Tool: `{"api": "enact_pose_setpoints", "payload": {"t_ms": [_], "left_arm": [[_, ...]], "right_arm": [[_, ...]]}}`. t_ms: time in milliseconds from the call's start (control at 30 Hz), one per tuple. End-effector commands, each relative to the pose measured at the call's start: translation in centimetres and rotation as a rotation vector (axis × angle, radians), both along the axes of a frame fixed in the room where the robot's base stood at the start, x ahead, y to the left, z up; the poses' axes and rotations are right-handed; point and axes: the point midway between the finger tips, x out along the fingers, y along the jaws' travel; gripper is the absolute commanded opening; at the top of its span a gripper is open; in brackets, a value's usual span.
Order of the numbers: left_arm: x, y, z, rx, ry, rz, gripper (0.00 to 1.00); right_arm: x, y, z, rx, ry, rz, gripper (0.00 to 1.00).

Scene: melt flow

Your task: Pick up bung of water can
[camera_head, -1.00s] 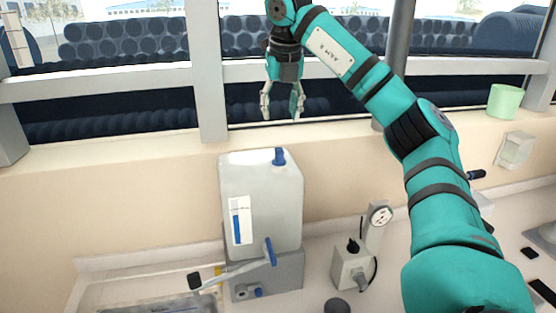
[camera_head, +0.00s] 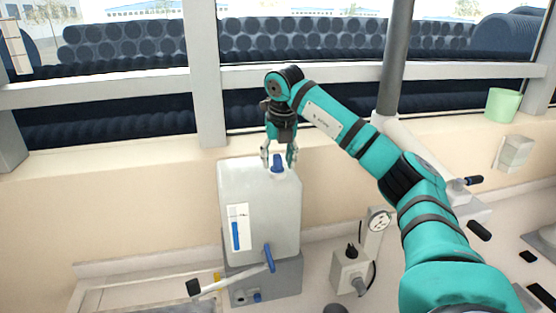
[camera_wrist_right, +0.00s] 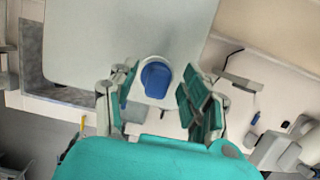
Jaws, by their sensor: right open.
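The water can (camera_head: 262,205) is a pale, translucent box-shaped can standing on a grey base. Its blue bung (camera_head: 277,163) sits on top, near the can's right side. My right gripper (camera_head: 279,160) points down from above, with its fingers on either side of the bung. In the right wrist view the bung (camera_wrist_right: 156,78) lies between the two open fingers of the gripper (camera_wrist_right: 160,100), with gaps on both sides. My left gripper is not in any view.
A blue-handled tap (camera_head: 269,258) is on the can's front. A socket box (camera_head: 350,270) with a plug stands to its right. A green cup (camera_head: 503,105) stands on the sill at the far right. The window ledge runs behind the can.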

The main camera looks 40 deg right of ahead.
Motion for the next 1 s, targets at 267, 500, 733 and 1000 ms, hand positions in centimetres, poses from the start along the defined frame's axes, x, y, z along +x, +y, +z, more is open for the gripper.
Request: {"api": "enact_pose_setpoints", "payload": {"t_ms": [267,500,733,1000], "left_arm": [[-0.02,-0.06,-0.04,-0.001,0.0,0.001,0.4],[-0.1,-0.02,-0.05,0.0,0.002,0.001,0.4],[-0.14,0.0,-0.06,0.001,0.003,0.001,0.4],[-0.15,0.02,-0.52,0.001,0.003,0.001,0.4]], "right_arm": [[0.05,0.02,-0.17,0.0,-0.001,0.0,0.42],[0.04,0.02,-0.14,0.0,-0.001,0.0,0.1],[0.05,0.02,-0.15,0.001,0.0,0.0,0.0],[0.11,0.02,0.31,0.001,-0.004,0.0,0.0]]}}
